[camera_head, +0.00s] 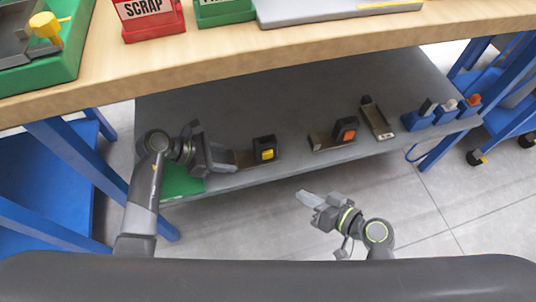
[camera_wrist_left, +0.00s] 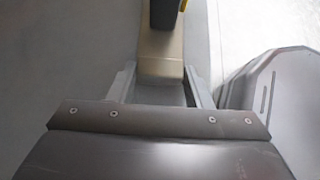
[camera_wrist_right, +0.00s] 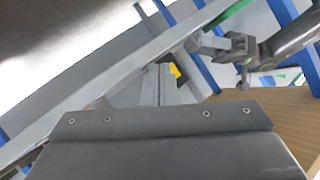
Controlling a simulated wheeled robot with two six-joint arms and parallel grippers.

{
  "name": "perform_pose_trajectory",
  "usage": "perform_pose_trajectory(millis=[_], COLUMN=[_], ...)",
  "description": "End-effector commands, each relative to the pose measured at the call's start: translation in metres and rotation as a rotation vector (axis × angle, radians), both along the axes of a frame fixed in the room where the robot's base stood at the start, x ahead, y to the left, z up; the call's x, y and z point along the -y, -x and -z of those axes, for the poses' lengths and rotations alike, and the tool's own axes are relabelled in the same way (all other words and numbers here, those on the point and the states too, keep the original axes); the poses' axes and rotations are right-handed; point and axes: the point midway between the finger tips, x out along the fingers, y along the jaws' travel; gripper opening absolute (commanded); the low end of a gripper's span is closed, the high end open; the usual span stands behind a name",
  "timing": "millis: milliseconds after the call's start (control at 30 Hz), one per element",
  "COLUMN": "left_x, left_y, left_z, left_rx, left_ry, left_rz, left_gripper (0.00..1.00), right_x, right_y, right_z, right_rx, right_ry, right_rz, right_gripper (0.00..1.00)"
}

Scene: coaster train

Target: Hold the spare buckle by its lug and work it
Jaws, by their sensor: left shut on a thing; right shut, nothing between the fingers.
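A dark buckle with a yellow button (camera_head: 265,149) is at the front edge of the grey lower shelf. Its flat tan lug (camera_head: 243,159) points left, towards my left gripper (camera_head: 226,158). In the left wrist view the lug (camera_wrist_left: 161,58) runs between the two fingers, which are shut on it. The buckle's dark body (camera_wrist_left: 164,14) is cut by that view's top edge. My right gripper (camera_head: 304,197) is shut and empty, in front of the shelf, below and right of the buckle. In the right wrist view a yellow patch (camera_wrist_right: 174,71) shows just beyond its fingertips, partly hidden.
A similar buckle with an orange button (camera_head: 346,129) and a labelled strap piece (camera_head: 376,120) lie to the right on the shelf (camera_head: 300,85). Blue holders (camera_head: 442,117) stand at its right end. A green mat (camera_head: 182,181) lies under my left arm. The wooden tabletop (camera_head: 260,55) overhangs the shelf.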

Motion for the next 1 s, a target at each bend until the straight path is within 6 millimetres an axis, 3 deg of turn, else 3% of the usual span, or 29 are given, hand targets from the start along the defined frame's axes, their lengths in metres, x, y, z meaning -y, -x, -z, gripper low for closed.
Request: perform_pose_trajectory(millis=[100,300,767,1000], left_x=[-0.001,-0.001,0.000,0.000], left_y=[0.001,0.001,0.000,0.000], left_z=[0.001,0.001,0.001,0.001], left_rx=[-0.002,-0.002,-0.002,-0.002], left_ry=[-0.002,-0.002,-0.002,-0.002], left_rz=[0.000,0.000,0.000,0.000], left_gripper=[0.00,0.00,0.00,0.00], right_x=[-0.026,-0.048,-0.052,-0.057], right_y=[0.003,0.007,0.007,-0.011], right_z=[-0.003,-0.010,-0.013,-0.013], right_rx=[0.028,0.076,0.089,0.091], right_ry=[-0.103,-0.206,-0.226,-0.227], right_rz=[-0.095,-0.179,-0.193,-0.194], right_gripper=[0.00,0.00,0.00,0.00])
